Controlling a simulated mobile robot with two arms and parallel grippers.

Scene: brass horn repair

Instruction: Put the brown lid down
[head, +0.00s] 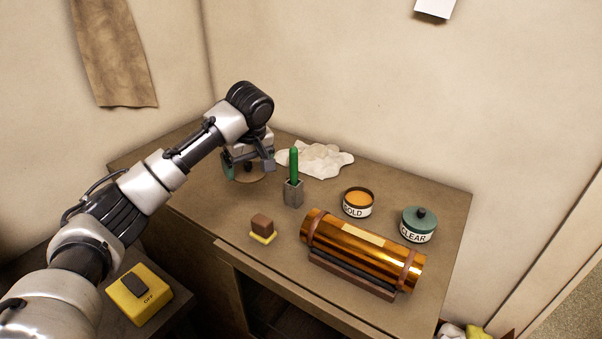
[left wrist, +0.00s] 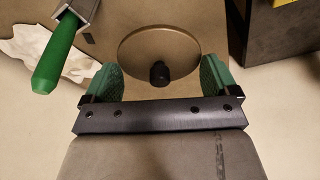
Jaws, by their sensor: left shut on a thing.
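The brown lid is a flat round disc with a dark knob; it shows in the left wrist view (left wrist: 140,48) and partly under the gripper in the head view (head: 252,179). My left gripper (head: 248,165) is at the back left of the table, with its green fingers on either side of the knob. It is shut on the lid, and in the left wrist view the fingers (left wrist: 160,78) flank the knob. The lid is low over the tabletop or on it; I cannot tell which. My right gripper is not in view.
On the table (head: 210,205) are a grey holder (head: 293,195) with a green-handled tool, a white cloth (head: 322,160), an open GOLD tin (head: 357,206), a lidded CLEAR tin (head: 418,228), a brass cylinder (head: 345,245) on a cradle and a brown block (head: 262,225). The table's left part is clear.

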